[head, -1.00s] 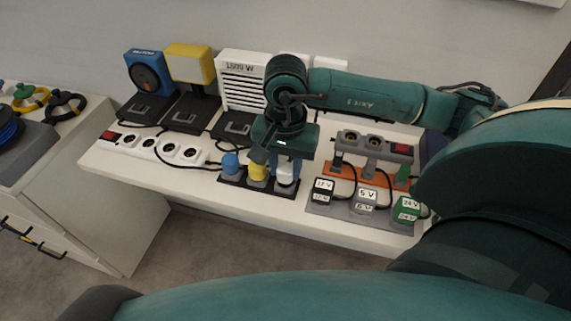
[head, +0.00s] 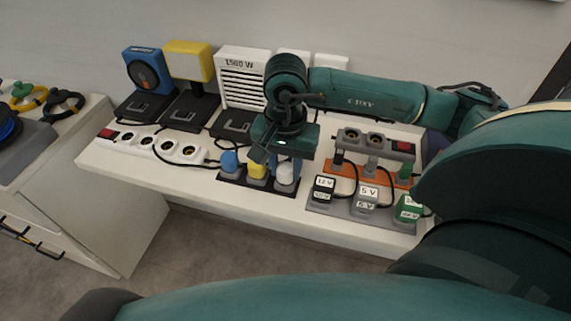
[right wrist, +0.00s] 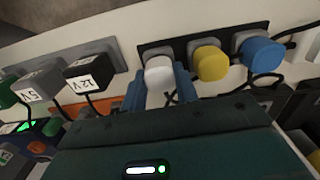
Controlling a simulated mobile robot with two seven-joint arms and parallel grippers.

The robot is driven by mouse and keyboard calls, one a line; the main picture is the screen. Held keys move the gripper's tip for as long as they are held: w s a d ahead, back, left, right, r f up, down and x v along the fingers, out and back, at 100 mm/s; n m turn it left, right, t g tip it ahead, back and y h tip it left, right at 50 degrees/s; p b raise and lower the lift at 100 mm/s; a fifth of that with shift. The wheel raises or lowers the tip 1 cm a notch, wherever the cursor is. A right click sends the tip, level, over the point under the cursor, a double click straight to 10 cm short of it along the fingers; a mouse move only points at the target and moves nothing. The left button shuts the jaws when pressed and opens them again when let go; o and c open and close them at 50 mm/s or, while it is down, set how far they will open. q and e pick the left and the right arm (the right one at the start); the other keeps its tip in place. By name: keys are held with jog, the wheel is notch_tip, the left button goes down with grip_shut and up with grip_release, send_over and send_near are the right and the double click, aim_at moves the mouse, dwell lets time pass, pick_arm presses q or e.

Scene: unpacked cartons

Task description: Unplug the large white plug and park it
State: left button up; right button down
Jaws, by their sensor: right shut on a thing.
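The large white plug (head: 287,172) is in the right slot of a dark three-slot holder (head: 259,185) at the table's front edge, beside a yellow and a blue plug. In the right wrist view the white plug (right wrist: 158,74) sits between the blue fingers of my right gripper (right wrist: 160,88), which is shut on it. The plug looks upright; I cannot tell whether it is fully seated. In the head view my right gripper (head: 280,160) hangs over the holder and partly hides the plug. My left gripper is out of view.
The yellow plug (head: 257,169) and blue plug (head: 230,160) stand close by. A white power strip (head: 150,143) lies left. A grey holder with 12 V (head: 324,188), 5 V and green adapters stands right, before a grey socket strip (head: 362,141). Appliances line the wall.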

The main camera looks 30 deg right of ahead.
aim_at(286, 167)
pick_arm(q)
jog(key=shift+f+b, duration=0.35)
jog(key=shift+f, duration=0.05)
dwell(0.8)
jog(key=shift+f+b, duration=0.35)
pick_arm(e)
jog(key=shift+f, duration=0.25)
jog(key=c, duration=1)
grip_release()
jog(key=shift+r, duration=0.1)
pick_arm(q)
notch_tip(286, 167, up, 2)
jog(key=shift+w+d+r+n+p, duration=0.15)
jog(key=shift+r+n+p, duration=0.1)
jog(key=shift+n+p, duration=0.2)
pick_arm(e)
notch_tip(286, 167, up, 13)
